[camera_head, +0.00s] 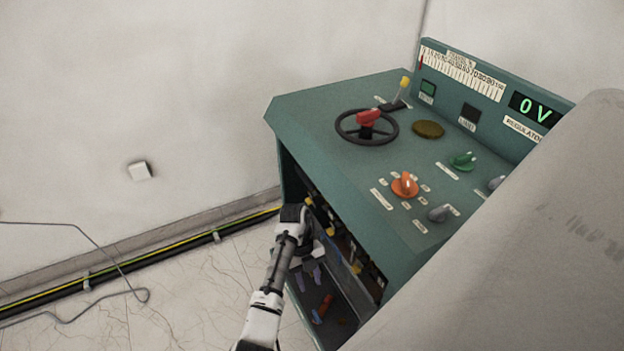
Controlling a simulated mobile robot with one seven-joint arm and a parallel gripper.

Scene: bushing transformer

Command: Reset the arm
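My arm (272,292) rises from the bottom edge, left of centre, in the head view. Its upper end bends at a rounded white joint beside the left front corner of the green control desk (310,120). My gripper (305,250) seems to be just below that joint, at the open front under the desk top. Its fingers are small and dark there, and I cannot make out whether they are apart or hold anything.
The desk top carries a black handwheel with a red knob (368,118), a yellow-tipped lever (404,84), an orange knob (405,185) and a green knob (463,161). The display (535,108) reads 0 V. A large grey surface (500,260) blocks the lower right. Cables (150,259) run along the wall.

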